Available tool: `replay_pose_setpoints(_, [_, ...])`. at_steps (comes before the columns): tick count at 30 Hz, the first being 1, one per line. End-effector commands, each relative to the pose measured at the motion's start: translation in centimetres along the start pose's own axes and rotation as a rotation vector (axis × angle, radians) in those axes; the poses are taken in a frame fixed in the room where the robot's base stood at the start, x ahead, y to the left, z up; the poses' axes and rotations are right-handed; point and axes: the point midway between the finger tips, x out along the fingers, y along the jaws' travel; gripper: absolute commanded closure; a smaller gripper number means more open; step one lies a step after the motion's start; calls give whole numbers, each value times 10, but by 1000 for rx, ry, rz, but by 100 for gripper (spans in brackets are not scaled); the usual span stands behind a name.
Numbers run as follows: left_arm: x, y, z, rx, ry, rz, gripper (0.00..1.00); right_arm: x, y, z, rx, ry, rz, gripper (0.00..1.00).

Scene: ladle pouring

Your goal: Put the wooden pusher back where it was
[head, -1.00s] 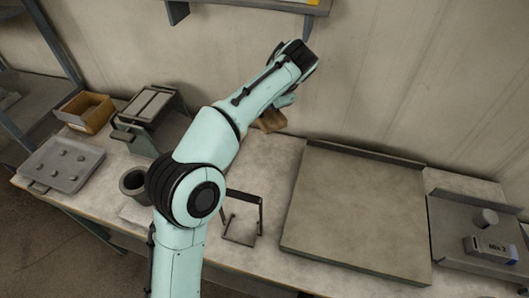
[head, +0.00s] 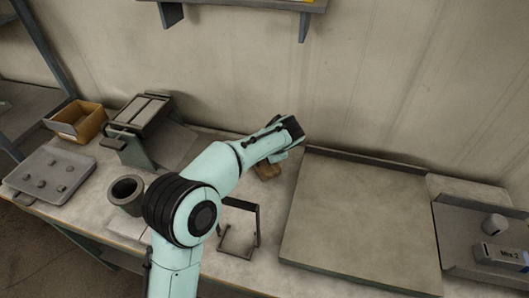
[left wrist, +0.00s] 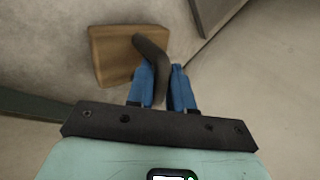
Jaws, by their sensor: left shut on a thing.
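The wooden pusher is a light brown wooden block (left wrist: 112,55) with a dark curved handle (left wrist: 152,62) in the left wrist view. My left gripper (left wrist: 162,78) has its blue fingers shut around the handle. In the head view the pusher (head: 266,171) shows below my left gripper (head: 280,157), over the back of the worktop, left of the large board. Its handle and my fingertips are mostly hidden there by the wrist. I cannot tell whether the block touches the worktop. My right gripper is not in view.
A large square board (head: 360,220) lies right of the pusher. The wall rises close behind.

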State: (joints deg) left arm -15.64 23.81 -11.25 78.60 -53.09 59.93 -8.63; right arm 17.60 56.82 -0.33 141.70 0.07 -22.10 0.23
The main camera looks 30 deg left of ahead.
Motion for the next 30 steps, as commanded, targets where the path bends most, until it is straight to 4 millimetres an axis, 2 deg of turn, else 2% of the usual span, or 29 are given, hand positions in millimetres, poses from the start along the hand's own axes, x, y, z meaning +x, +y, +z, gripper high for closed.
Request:
replay_pose_setpoints(11, [4,2,0,-1,2,-2,100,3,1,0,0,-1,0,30])
replay_pose_setpoints(12, [4,3,0,-1,2,-1,73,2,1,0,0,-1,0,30])
replay_pose_setpoints(14, [4,2,0,-1,2,-1,54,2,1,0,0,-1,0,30])
replay_pose_setpoints(24, [1,1,0,-1,2,-1,54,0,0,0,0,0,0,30])
replay_pose_setpoints(26, [-4,0,-1,-1,4,-2,54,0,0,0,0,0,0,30])
replay_pose_setpoints(30, [-26,0,-1,-1,7,-2,54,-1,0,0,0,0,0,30])
